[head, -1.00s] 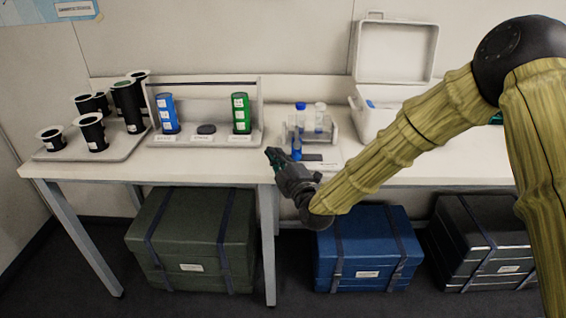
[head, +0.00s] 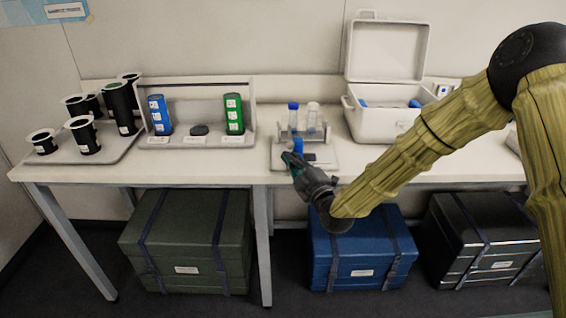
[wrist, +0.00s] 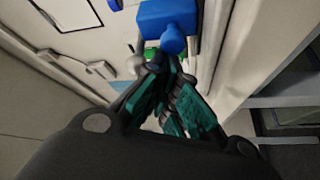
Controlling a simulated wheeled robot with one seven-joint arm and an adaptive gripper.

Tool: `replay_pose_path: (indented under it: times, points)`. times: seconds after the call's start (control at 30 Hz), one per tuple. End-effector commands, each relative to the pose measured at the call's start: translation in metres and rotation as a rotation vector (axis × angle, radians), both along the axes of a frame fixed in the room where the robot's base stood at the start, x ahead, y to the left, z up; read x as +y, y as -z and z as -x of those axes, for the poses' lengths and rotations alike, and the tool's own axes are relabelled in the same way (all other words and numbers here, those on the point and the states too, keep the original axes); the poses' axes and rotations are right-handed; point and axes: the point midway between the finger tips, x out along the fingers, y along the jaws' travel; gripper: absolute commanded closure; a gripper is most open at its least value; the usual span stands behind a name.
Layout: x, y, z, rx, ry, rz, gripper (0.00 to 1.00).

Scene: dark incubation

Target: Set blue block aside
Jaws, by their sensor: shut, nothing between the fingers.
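A small blue block (head: 298,142) stands at the front of the small rack on the bench. A blue shape in the wrist view (wrist: 168,16), just beyond my fingertips, looks like it, with a rounded blue part in front. My gripper (head: 291,160), with dark green finger pads, is shut and empty. It is just in front of and slightly below the block in the head view. I cannot tell whether they touch. In the wrist view my fingers (wrist: 158,72) point up toward the blue shape and partly hide what lies behind them.
The rack (head: 320,158) holds a blue-capped tube (head: 293,112) and a pale-capped tube (head: 312,114). A stand on the left holds a blue canister (head: 159,115) and a green canister (head: 234,114). Black cups are on a tray (head: 115,152). An open white box (head: 375,125) stands right.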

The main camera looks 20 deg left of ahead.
Motion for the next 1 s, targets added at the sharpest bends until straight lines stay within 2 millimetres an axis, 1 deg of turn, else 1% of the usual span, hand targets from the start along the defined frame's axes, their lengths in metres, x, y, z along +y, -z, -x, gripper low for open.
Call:
replay_pose_path:
  times: [0.03, 0.13, 0.23, 0.33, 0.67, 0.77, 0.87, 1.0]
  points:
    - [-0.01, 0.003, -0.003, -0.002, 0.002, 0.002, 1.0]
    - [-0.026, 0.002, -0.008, -0.001, 0.003, 0.001, 1.0]
    - [-0.036, 0.001, -0.011, -0.001, 0.001, 0.002, 1.0]
    - [-0.039, 0.0, -0.011, 0.0, 0.001, 0.0, 1.0]
    - [-0.039, 0.0, -0.012, 0.001, 0.002, 0.0, 1.0]
    - [-0.036, -0.002, -0.01, 0.0, 0.001, 0.0, 1.0]
    - [-0.028, -0.006, -0.008, 0.001, 0.0, 0.001, 1.0]
    - [-0.01, -0.017, -0.001, -0.002, -0.002, 0.002, 1.0]
